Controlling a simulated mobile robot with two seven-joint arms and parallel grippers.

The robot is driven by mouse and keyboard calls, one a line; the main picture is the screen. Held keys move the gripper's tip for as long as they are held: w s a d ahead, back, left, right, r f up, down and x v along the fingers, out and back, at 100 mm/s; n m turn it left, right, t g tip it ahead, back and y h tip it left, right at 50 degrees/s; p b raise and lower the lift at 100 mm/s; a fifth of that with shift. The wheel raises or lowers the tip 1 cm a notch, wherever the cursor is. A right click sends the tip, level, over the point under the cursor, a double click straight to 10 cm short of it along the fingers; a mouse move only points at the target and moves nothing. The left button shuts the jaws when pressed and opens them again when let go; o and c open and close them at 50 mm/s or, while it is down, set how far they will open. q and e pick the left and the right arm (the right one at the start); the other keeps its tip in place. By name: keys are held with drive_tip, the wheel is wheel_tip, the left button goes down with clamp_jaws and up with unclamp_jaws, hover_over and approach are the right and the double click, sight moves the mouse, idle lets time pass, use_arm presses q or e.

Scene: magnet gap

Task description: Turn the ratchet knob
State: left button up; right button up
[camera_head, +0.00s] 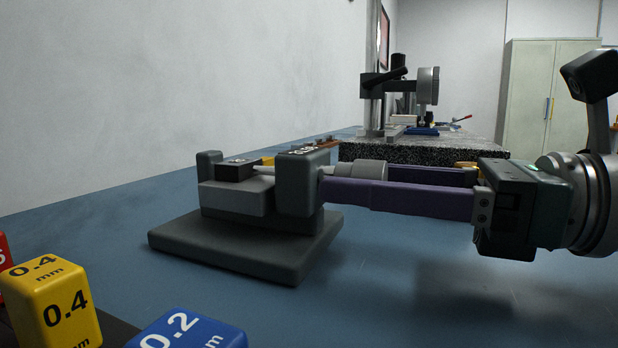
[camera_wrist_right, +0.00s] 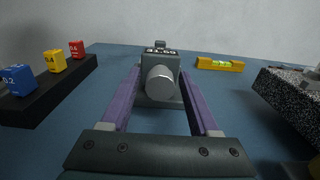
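The ratchet knob, a smooth grey cylinder (camera_wrist_right: 160,84), sticks out of a dark grey gauge body (camera_head: 300,182) with a small readout on top. The body stands on a thick dark base plate (camera_head: 225,250). My right gripper (camera_wrist_right: 160,76) is open, with its long purple fingers on either side of the knob. In the right wrist view a gap shows on both sides, so the fingers look apart from it. In the head view the near finger (camera_head: 400,197) hides the lower part of the knob. My left gripper is not in view.
Numbered blocks, yellow (camera_head: 60,305), blue (camera_head: 185,330) and red, stand in a dark holder (camera_wrist_right: 50,95) to the left. A yellow level (camera_wrist_right: 220,64) lies behind. A speckled stone slab (camera_head: 420,150) with a gauge stand is at the right. The blue tabletop in front is clear.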

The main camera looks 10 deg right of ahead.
clamp_jaws()
idle(0.5)
drive_tip(key=shift+r+m+p, duration=0.1)
drive_tip(key=shift+m+p, duration=0.4)
drive_tip(key=shift+p, duration=0.05)
drive_tip(key=m+p, duration=0.3)
drive_tip(key=m, duration=0.1)
drive_tip(key=shift+r, duration=0.15)
drive_tip(key=m+p, duration=0.5)
drive_tip(key=m, duration=0.1)
drive_tip(key=m+p, duration=0.4)
drive_tip(key=m, duration=0.2)
drive_tip(key=shift+m, duration=0.3)
drive_tip(key=m+p, duration=0.1)
drive_tip(key=m, duration=0.2)
drive_tip(key=shift+m+p, duration=0.3)
drive_tip(key=shift+m, duration=0.1)
